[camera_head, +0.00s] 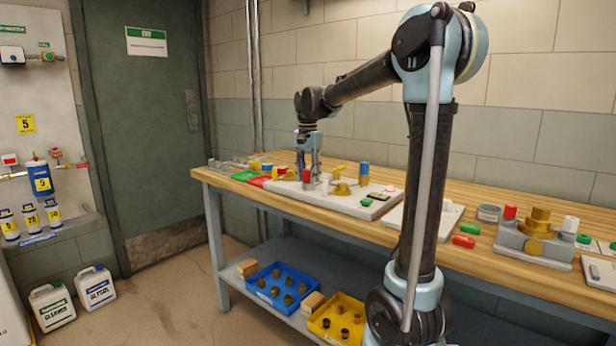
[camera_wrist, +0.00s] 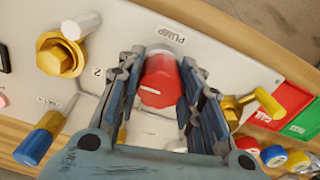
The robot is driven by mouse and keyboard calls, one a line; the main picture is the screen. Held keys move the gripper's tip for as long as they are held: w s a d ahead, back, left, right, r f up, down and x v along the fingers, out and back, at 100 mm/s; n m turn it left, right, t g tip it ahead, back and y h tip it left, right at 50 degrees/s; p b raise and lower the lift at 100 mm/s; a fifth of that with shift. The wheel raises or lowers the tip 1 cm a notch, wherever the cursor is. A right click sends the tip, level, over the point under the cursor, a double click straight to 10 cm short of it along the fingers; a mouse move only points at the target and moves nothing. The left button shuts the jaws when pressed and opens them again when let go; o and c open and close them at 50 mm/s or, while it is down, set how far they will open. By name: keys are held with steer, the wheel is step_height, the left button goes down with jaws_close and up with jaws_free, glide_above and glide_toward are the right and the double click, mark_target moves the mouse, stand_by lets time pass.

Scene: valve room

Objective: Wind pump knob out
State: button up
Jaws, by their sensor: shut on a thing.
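The pump knob (camera_wrist: 160,84) is red with a white line on its face, beside a label reading PUMP (camera_wrist: 171,35) in the wrist view. My gripper (camera_wrist: 160,92) points down over it, with one finger on each side, and is shut on the knob. In the head view my gripper (camera_head: 309,168) is over the white board (camera_head: 345,207) on the workbench, and the red knob (camera_head: 307,175) shows between and below its fingers.
On the board, a brass fitting (camera_wrist: 56,57) with a white knob (camera_wrist: 82,26), a blue-and-yellow handle (camera_wrist: 38,140) and a yellow lever (camera_wrist: 262,104) stand around the knob. Red (camera_wrist: 285,98) and green (camera_wrist: 303,124) plates lie beside it. The bench (camera_head: 480,262) holds more fittings at right.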

steer(key=shift+n, duration=0.3)
steer(key=n, duration=0.3)
steer(key=shift+n, duration=0.4)
steer(key=n, duration=0.9)
steer(key=shift+d, duration=0.1)
steer(key=n, duration=0.4)
steer(key=shift+d+n, duration=0.1)
steer(key=shift+n, duration=0.3)
steer(key=o, duration=1.1)
